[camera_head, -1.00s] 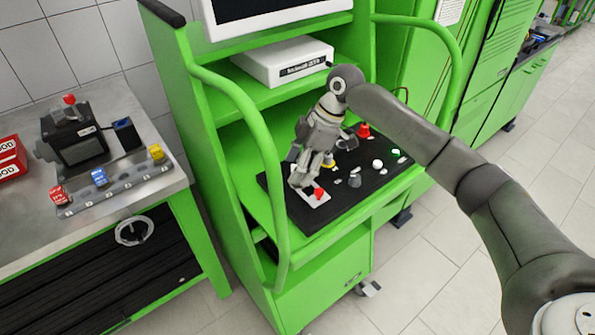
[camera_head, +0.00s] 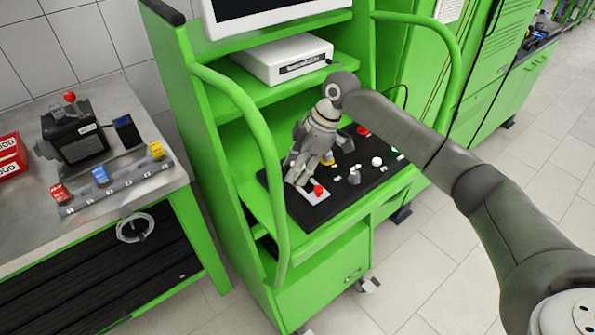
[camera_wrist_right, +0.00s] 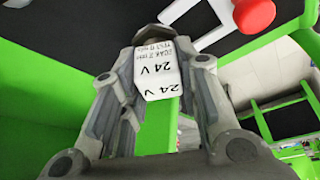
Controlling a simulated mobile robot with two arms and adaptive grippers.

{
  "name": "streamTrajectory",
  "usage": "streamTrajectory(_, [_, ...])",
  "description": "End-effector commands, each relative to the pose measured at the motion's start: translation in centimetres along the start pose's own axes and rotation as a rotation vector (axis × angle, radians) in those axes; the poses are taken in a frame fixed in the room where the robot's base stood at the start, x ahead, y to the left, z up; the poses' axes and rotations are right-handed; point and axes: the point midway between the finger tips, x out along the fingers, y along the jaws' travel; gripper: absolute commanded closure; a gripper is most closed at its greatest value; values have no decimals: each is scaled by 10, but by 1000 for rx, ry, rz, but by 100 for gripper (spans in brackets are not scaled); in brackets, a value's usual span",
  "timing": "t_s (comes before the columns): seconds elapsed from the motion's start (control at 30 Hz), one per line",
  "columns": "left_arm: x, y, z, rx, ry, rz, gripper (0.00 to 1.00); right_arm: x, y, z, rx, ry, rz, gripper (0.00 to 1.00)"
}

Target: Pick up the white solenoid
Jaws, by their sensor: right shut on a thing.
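The white solenoid (camera_wrist_right: 157,72) is a white block printed "24 V" and shows between the fingers in the right wrist view. My right gripper (camera_wrist_right: 158,78) is shut on it, with one finger on each side. In the head view my right gripper (camera_head: 298,172) is low over the left part of the black board (camera_head: 305,217) on the green cart. The solenoid is hidden behind the fingers there, and I cannot tell whether it is clear of the board. My left gripper is not in view.
A white plate with a red knob (camera_head: 318,190) is close beside the gripper. A grey metal part (camera_head: 354,175) and a white knob (camera_head: 376,161) are further right. The green cart rail (camera_head: 262,150) stands left of the gripper. A steel table (camera_head: 150,185) is further left.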

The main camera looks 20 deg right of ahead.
Motion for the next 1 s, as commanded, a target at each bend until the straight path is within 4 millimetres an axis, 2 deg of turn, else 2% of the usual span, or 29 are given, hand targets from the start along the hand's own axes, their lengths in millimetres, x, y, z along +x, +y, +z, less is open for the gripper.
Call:
streamTrajectory(0.17, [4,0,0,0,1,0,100,-9,1,-4,-1,2,3,100])
streamTrajectory(0.6, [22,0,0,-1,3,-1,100,-82,1,-34,-1,1,3,100])
streamTrajectory(0.77, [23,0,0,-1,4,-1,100,-92,0,-38,0,1,0,100])
streamTrajectory(1.0, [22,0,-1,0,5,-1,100,-93,0,-39,0,1,0,100])
